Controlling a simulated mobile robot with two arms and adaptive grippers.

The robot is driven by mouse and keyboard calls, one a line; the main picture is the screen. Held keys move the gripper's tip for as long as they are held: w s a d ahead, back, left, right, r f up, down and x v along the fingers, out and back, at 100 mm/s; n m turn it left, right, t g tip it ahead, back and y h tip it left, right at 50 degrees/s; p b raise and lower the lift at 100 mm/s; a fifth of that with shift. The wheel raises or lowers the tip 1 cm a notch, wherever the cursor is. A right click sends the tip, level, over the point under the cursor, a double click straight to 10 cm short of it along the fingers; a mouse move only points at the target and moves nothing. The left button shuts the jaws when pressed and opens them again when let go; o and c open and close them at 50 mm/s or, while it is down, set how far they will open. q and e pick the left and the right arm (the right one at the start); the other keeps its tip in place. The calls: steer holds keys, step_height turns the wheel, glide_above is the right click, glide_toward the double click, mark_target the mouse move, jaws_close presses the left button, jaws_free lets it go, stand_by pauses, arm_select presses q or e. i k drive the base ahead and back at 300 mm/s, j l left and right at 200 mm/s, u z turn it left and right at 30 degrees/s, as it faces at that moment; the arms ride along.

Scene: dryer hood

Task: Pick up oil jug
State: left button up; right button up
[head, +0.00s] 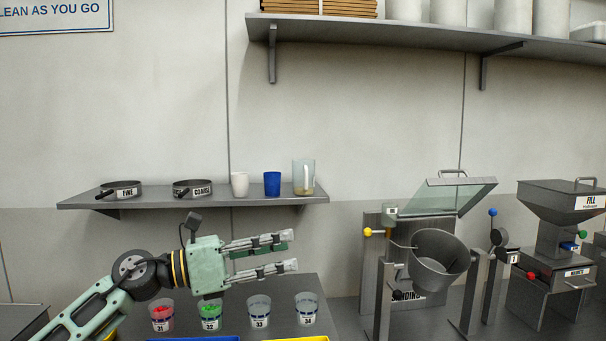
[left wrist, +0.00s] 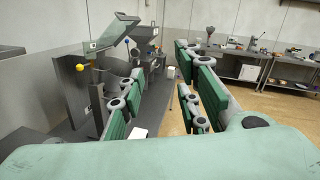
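A clear jug with a handle and a little yellowish liquid at its bottom, which looks like the oil jug (head: 304,178), stands upright at the right end of the low wall shelf. My left gripper (head: 292,253) is below and in front of that shelf, pointing right, apart from the jug. Its fingers are spread with nothing between them. The left wrist view shows the same open fingers (left wrist: 158,100), and the jug does not show there. My right gripper is in neither view.
A blue cup (head: 272,184) and a white cup (head: 240,185) stand left of the jug on the wall shelf (head: 150,199). Numbered clear cups (head: 259,311) stand on the table below. A sanding machine (head: 437,259) is to the right.

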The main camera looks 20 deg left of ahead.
mark_target(303, 169)
steer(key=i+j, duration=0.2)
steer(key=i, duration=0.2)
steer(key=i+j, duration=0.25)
steer(key=i, duration=0.2)
steer(key=i+j, duration=0.2)
steer(key=i, duration=0.2)
steer(key=i+j, duration=0.2)
steer(key=i, duration=0.25)
